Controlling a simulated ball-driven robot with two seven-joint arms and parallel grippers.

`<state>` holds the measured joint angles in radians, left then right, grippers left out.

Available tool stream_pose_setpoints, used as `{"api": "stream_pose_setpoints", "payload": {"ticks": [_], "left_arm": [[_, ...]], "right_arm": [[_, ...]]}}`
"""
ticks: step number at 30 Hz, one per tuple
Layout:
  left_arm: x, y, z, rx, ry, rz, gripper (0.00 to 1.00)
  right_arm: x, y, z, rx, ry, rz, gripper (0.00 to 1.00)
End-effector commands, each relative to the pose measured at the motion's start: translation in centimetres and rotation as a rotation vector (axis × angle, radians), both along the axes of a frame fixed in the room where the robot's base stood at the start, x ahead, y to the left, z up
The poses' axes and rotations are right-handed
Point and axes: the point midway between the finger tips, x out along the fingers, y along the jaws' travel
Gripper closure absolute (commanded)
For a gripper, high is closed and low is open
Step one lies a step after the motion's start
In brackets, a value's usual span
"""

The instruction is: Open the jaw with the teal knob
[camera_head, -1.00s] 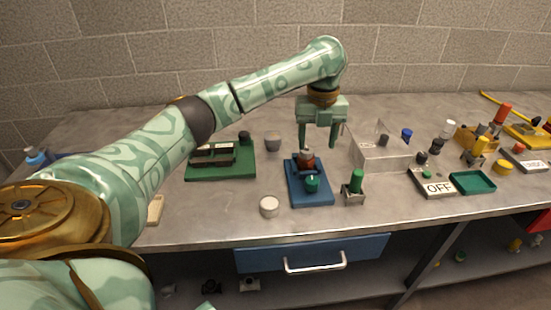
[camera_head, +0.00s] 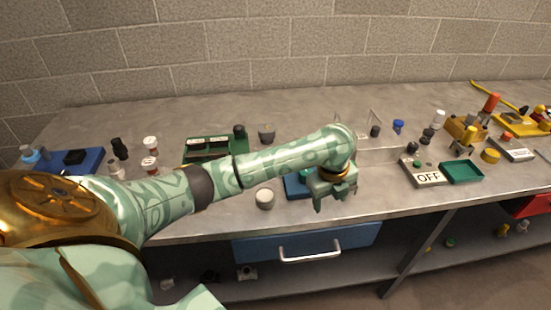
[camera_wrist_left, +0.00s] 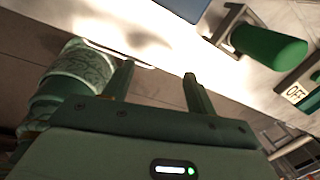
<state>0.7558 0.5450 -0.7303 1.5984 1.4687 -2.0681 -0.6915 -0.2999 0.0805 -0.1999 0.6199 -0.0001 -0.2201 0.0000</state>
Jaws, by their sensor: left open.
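The teal knob (camera_head: 305,174) shows only as a small patch behind my left arm. It sits on a blue plate (camera_head: 293,190), mostly covered by the arm; the jaw itself is hidden. A blue edge, likely this plate, shows at the top of the left wrist view (camera_wrist_left: 186,6). My left gripper (camera_head: 335,203) is open and empty at the table's front edge, to the right of the plate. Its two fingers stand apart in the left wrist view (camera_wrist_left: 159,72). My right gripper is not in view.
A green cylinder on a grey bracket (camera_wrist_left: 268,47) stands close by in the wrist view. A white round piece (camera_head: 265,198) lies left of the plate. An OFF sign (camera_head: 428,177) and a green tray (camera_head: 462,172) are to the right. A blue drawer (camera_head: 350,238) is below.

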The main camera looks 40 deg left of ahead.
Motion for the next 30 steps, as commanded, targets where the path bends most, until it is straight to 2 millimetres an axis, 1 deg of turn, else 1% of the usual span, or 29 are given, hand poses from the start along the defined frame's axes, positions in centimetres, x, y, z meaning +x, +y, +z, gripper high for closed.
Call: {"api": "stream_pose_setpoints", "payload": {"ticks": [1,6,9,12,16,21,27,30], "left_arm": [[-0.7,-0.7,-1.0,-0.015,-0.007,0.025,0.43],[-3.0,-2.8,-3.8,-0.066,-0.055,0.146,0.43],[-4.4,-3.8,-5.3,-0.100,-0.087,0.232,0.43],[-6.2,-4.6,-6.7,-0.139,-0.120,0.342,0.43],[-8.5,-4.9,-8.1,-0.187,-0.169,0.496,0.43],[-11.8,-4.1,-9.3,-0.227,-0.236,0.714,0.43],[-15.9,-1.6,-10.1,-0.235,-0.321,0.962,0.43],[-17.3,-0.6,-11.6,-0.231,-0.333,1.057,0.43]], "right_arm": [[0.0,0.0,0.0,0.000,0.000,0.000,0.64],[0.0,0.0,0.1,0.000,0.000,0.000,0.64],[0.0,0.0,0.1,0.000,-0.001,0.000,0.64],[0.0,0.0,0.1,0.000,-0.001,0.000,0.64],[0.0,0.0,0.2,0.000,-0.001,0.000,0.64],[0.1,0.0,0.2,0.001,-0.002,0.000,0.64],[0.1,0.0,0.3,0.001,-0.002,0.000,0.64],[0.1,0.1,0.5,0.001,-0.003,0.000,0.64]]}}
